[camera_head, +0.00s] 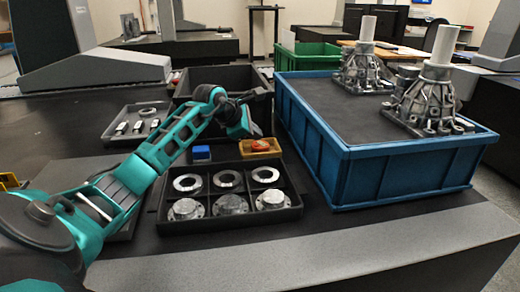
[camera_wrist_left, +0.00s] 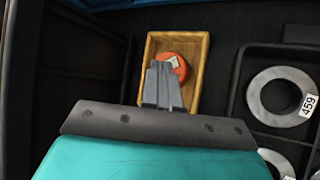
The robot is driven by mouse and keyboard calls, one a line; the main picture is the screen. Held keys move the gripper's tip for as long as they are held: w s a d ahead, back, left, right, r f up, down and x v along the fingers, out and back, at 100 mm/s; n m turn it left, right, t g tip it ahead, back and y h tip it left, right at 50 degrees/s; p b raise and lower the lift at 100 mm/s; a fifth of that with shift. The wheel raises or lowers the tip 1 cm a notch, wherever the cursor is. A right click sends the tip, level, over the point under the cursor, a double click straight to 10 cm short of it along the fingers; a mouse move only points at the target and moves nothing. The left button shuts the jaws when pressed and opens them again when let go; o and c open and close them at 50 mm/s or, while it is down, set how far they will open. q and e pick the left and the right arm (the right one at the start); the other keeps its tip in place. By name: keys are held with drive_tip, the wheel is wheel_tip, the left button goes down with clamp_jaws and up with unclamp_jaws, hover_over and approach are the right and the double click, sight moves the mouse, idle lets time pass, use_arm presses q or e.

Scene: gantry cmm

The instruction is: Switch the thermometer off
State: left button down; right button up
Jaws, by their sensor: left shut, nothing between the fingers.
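An orange rounded device with a small pale patch, which looks like the thermometer (camera_head: 261,144), lies in a small yellow-brown tray (camera_head: 260,154) behind the black compartment tray. In the head view my left gripper (camera_head: 254,133) hangs just above and behind the tray. The switch cannot be made out.
A black compartment tray (camera_head: 231,220) holds rings and flanged metal parts. A blue block (camera_head: 201,153) sits left of the small tray. A large blue crate (camera_head: 345,175) with metal castings stands close on the right. A black bin (camera_head: 187,82) stands behind.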

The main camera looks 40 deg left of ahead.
sight(255, 147)
idle(0.4)
use_arm(q)
drive_tip(key=shift+f, duration=0.5)
drive_tip(key=shift+f+b, duration=0.2)
drive_tip(key=shift+b, duration=0.15)
idle(0.3)
drive_tip(key=shift+r+p, duration=0.6)
drive_tip(key=shift+r, duration=0.1)
drive_tip(key=shift+r, duration=0.15)
drive_tip(key=shift+r+p, duration=2.35)
drive_tip(key=shift+r, duration=0.5)
